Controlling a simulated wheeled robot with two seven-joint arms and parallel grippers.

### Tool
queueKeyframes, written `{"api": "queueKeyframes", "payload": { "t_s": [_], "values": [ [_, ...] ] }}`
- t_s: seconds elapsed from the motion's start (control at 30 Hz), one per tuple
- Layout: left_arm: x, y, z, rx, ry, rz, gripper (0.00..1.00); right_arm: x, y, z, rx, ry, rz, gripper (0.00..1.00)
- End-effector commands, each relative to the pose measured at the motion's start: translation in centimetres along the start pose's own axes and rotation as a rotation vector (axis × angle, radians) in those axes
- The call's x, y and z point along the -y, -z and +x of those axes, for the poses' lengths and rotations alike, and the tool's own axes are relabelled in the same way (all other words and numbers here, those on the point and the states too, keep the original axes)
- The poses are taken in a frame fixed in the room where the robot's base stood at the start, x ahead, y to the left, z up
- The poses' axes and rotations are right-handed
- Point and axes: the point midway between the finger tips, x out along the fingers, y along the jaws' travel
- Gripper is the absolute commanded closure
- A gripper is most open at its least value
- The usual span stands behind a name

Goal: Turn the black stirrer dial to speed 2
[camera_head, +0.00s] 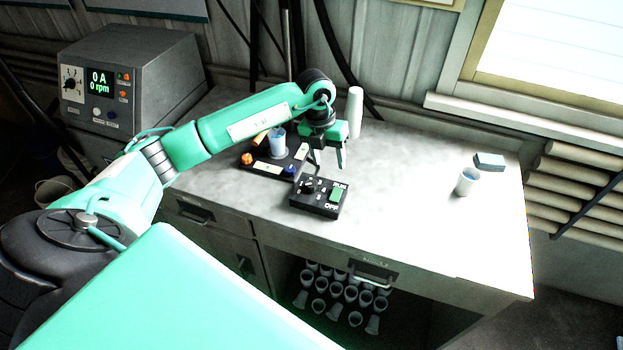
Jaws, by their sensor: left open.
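A black control box (320,210) lies on the white worktop near its front edge. The black stirrer dial (308,186) is on its left half, with small white numbers around it. A green switch (338,195) sits on its right half between the words RUN and OFF. The dial's pointer is too small to read. My left gripper (326,171) is open, pointing down just above and behind the box, its fingers apart and empty. I cannot tell whether a finger touches the dial. My right gripper is not in view.
A grey unit (150,75) at the left reads 0 A and 0 rpm. Behind the box is a black base (262,168) with a blue-filled beaker (277,145). A white cup (467,181) and a small block (489,162) stand right. The worktop's middle right is clear.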

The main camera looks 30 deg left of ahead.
Motion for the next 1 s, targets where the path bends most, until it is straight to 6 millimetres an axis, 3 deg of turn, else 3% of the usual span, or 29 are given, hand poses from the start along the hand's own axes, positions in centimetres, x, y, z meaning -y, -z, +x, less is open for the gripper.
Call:
{"api": "queueKeyframes", "payload": {
  "t_s": [0.13,0.33,0.8,1.0],
  "values": [
    [-3.6,-0.7,-2.1,0.001,-0.154,-0.054,0.47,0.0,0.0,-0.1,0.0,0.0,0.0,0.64],
    [-4.8,-0.8,-1.7,-0.004,-0.199,-0.073,0.47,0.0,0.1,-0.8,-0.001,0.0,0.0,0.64],
    [-6.4,-0.6,7.4,-0.007,-0.194,-0.071,0.47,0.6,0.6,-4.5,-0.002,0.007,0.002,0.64],
    [-6.9,-0.6,10.0,-0.004,-0.192,-0.07,0.47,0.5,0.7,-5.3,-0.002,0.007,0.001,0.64]
  ]
}}
